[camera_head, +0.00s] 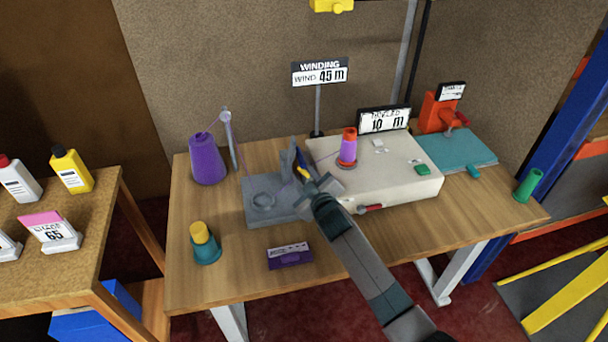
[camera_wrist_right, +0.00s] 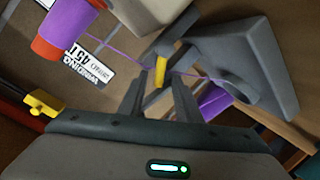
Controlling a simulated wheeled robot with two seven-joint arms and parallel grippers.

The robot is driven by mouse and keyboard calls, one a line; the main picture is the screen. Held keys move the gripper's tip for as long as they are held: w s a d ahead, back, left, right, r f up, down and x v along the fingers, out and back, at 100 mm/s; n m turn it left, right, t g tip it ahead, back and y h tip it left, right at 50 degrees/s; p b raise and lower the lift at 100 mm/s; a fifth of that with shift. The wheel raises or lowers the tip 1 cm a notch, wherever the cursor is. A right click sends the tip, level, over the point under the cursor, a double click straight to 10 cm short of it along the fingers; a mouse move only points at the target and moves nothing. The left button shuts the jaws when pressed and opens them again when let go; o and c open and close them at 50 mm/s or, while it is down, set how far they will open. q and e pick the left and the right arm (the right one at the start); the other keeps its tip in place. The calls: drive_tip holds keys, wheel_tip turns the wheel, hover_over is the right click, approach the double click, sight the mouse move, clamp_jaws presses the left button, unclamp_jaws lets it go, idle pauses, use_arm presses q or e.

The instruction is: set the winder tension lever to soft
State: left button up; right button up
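The winder, a white box (camera_head: 402,180), stands on the table with an orange and purple cone (camera_head: 348,150) on top. A grey tension unit (camera_head: 262,186) with an upright part stands left of it. A small yellow-tipped lever (camera_head: 303,170) shows at that upright; in the wrist view the yellow lever (camera_wrist_right: 161,70) lies between my fingertips. My right gripper (camera_head: 312,180) looks open around it, with gaps beside the yellow part; contact is unclear. It also shows in the wrist view (camera_wrist_right: 158,88). The lever's setting marks cannot be read. My left gripper is not in view.
A purple thread cone (camera_head: 206,160) and thin post stand at the left. A yellow and teal cone (camera_head: 204,243) and a purple box (camera_head: 290,256) sit in front. Purple thread (camera_wrist_right: 118,52) runs near my fingers. A winding sign (camera_head: 320,73) stands behind.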

drive_tip(key=shift+s+d, duration=0.1)
drive_tip(key=shift+s, duration=0.05)
